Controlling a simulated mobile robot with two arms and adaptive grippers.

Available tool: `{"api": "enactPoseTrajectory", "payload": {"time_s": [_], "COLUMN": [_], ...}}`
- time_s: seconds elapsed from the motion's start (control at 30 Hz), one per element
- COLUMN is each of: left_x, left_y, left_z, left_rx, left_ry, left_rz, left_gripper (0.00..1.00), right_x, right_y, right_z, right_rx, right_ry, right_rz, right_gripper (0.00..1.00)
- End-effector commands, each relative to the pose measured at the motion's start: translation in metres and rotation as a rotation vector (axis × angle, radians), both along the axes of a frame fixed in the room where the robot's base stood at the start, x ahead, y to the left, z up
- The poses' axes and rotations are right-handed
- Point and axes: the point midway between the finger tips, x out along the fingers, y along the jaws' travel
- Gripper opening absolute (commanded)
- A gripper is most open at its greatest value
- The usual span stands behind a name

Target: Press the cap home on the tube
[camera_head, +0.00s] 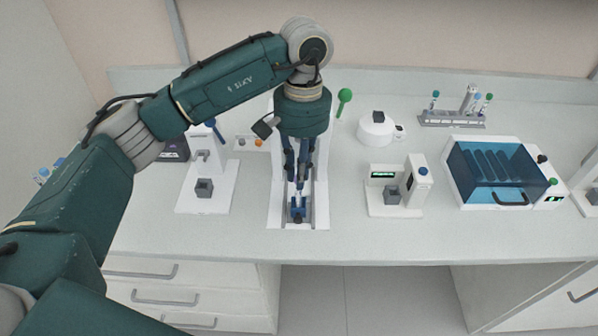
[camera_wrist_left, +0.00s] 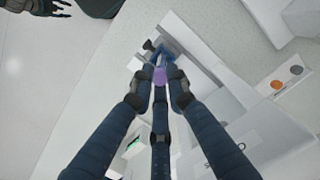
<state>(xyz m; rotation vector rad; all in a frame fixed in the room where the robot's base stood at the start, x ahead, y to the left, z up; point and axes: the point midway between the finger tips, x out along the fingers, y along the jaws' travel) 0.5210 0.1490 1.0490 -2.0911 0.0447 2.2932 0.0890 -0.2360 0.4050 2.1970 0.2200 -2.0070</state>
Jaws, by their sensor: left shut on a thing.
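My left gripper (camera_head: 298,188) points down over the white track stand in the middle of the bench. Its three dark blue fingers are closed in around a small purple cap (camera_wrist_left: 160,75) in the left wrist view. A blue holder (camera_head: 297,212) sits at the front end of the track, just below the fingertips, and shows beyond the cap in the wrist view (camera_wrist_left: 172,50). The tube is mostly hidden by the fingers, and I cannot tell how far the cap sits on it. My right gripper (camera_wrist_left: 38,6) shows partly at the wrist view's top left; its opening is unclear.
A white device with a grey block (camera_head: 204,188) stands left of the track. A small device with a green display (camera_head: 383,174) stands right. Farther right are a blue-lidded box (camera_head: 497,178) and a tube rack (camera_head: 452,120). The bench front is clear.

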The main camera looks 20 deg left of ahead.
Motion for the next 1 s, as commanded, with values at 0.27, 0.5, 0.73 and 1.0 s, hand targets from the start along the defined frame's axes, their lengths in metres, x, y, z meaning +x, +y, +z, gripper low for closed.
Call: {"api": "enactPoseTrajectory", "payload": {"time_s": [0.27, 0.5, 0.73, 1.0], "left_x": [0.0, 0.0001, 0.0003, 0.0006], "left_y": [0.0002, 0.0002, 0.0003, 0.0004], "left_z": [-0.0003, -0.0005, -0.0023, -0.0026], "left_rx": [0.0, 0.0, 0.001, 0.001], "left_ry": [0.0, 0.0, 0.0, -0.001], "left_rz": [0.001, 0.001, 0.001, 0.001], "left_gripper": [0.07, 0.07, 0.07, 0.07], "right_x": [0.0009, 0.0011, 0.0014, 0.0015], "right_y": [0.001, 0.0024, 0.0026, 0.0025], "right_z": [-0.001, -0.0014, -0.0056, -0.0093], "right_rx": [0.001, 0.002, 0.002, 0.002], "right_ry": [-0.001, -0.002, -0.002, -0.002], "right_rz": [0.0, -0.001, -0.001, -0.001], "right_gripper": [0.4, 0.4, 0.4, 0.4]}}
